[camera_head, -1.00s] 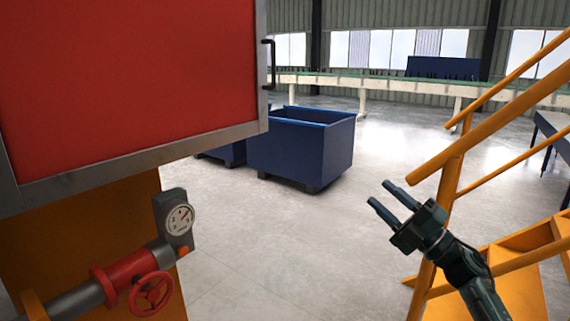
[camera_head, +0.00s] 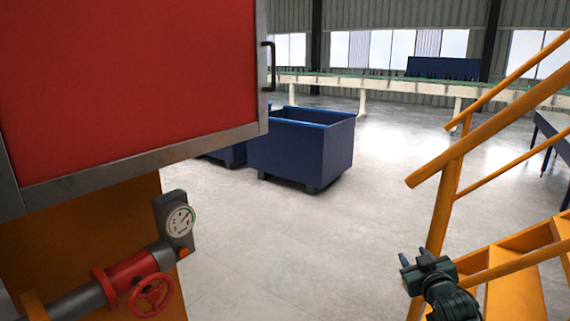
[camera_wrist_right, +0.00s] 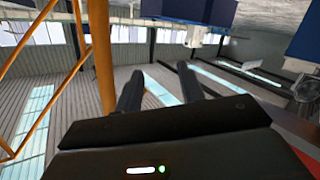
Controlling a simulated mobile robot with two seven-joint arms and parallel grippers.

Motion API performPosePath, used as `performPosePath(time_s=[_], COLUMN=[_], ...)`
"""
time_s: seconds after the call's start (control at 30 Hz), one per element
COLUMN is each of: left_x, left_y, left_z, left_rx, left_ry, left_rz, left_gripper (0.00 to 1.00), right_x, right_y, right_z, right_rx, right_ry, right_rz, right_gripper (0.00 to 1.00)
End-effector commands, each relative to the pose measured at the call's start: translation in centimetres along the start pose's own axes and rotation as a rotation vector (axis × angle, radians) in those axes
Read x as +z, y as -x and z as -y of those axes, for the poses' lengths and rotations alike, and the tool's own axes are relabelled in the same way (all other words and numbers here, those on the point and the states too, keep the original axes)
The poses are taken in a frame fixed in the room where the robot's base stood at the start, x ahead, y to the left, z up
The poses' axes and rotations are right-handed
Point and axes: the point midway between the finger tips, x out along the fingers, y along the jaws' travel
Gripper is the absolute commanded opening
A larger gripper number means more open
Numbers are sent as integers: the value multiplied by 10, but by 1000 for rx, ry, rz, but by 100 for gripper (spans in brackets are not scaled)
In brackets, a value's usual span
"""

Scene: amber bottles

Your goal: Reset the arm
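My right gripper (camera_head: 415,259) is at the lower right of the head view, in front of the orange stair frame. It also shows in the right wrist view (camera_wrist_right: 158,85), where its two dark fingers are apart with nothing between them, so it is open and empty. My left gripper is not in the head view.
A red cabinet (camera_head: 130,75) with a metal frame fills the upper left. Below it are a gauge (camera_head: 180,221) and a red valve wheel (camera_head: 152,295). A blue bin (camera_head: 300,151) stands mid-floor. Orange stair rails (camera_head: 450,180) rise at right. The central floor is clear.

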Motion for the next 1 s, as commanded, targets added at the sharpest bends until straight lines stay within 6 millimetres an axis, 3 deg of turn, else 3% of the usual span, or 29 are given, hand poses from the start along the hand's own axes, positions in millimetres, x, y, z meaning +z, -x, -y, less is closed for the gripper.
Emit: performPosePath(time_s=[0.03,0.17,0.33,0.5,0.6,0.7,0.8,1.0], left_x=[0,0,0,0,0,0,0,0], left_y=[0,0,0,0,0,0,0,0], left_z=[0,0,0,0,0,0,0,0], left_rx=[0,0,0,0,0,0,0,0], left_ry=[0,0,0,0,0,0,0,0], left_rz=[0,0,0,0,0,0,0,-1], left_gripper=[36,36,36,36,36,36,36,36], right_x=[20,67,129,167,175,178,179,179], right_y=[13,53,137,235,279,309,324,328], right_z=[19,67,138,192,210,220,225,226], right_rx=[-29,-105,-224,-323,-358,-378,-388,-391], right_ry=[-2,-16,-64,-142,-184,-214,-230,-234], right_rz=[23,80,178,281,329,361,377,382], right_gripper=[39,39,39,39,39,39,39,39])
